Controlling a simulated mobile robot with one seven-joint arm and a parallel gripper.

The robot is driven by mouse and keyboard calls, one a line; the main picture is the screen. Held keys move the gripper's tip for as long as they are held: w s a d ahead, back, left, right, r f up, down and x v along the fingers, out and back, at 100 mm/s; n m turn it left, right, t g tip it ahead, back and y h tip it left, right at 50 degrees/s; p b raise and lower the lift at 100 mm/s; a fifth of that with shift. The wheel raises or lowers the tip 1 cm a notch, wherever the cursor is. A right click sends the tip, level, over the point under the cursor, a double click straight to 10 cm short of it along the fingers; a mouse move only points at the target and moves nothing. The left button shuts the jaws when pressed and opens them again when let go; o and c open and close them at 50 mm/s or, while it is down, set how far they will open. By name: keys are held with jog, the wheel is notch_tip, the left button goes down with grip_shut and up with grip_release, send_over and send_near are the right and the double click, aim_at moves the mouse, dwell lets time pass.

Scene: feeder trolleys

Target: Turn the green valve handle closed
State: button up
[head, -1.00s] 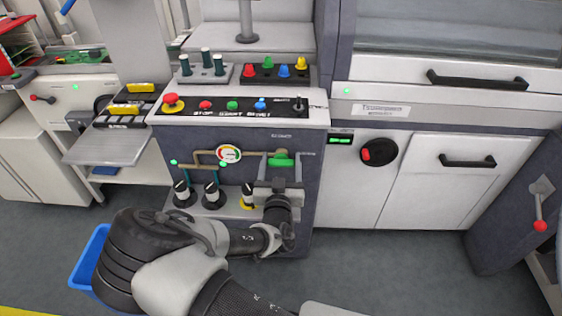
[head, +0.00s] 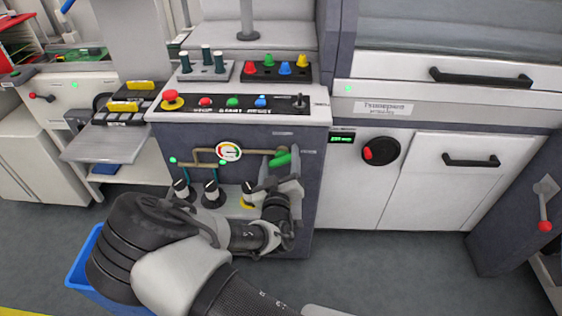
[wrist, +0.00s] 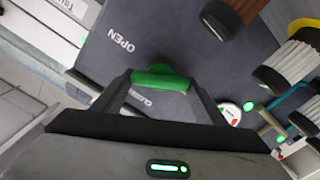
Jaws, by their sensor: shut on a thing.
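The green valve handle (head: 280,159) is on the front panel of the grey cabinet, at the right end of the brass pipe. It sits at a slant in the head view. My gripper (head: 276,173) is shut on it, reaching in from below. In the wrist view, the green handle (wrist: 160,80) lies across between the two fingertips of my gripper (wrist: 160,85).
A round gauge (head: 229,152) is left of the handle on the same pipe. Several black-and-white knobs (head: 211,193) stand on a ledge below. Push buttons (head: 232,102) line the panel above.

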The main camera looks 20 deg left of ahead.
jog(key=n, duration=0.4)
jog(key=n+b, duration=0.1)
jog(key=n, duration=0.1)
jog(key=shift+s+a+f, duration=0.1)
jog(key=shift+a+f, duration=0.05)
jog(key=shift+f, duration=0.1)
jog(key=n, duration=0.5)
jog(key=shift+f+n+b, duration=0.15)
jog(key=shift+n+b, duration=0.25)
jog(key=o, duration=1.1)
jog(key=shift+c, duration=0.2)
jog(key=p+v, duration=0.2)
jog(key=v, duration=1.5)
jog(key=shift+s, duration=0.25)
jog(key=shift+w, duration=0.1)
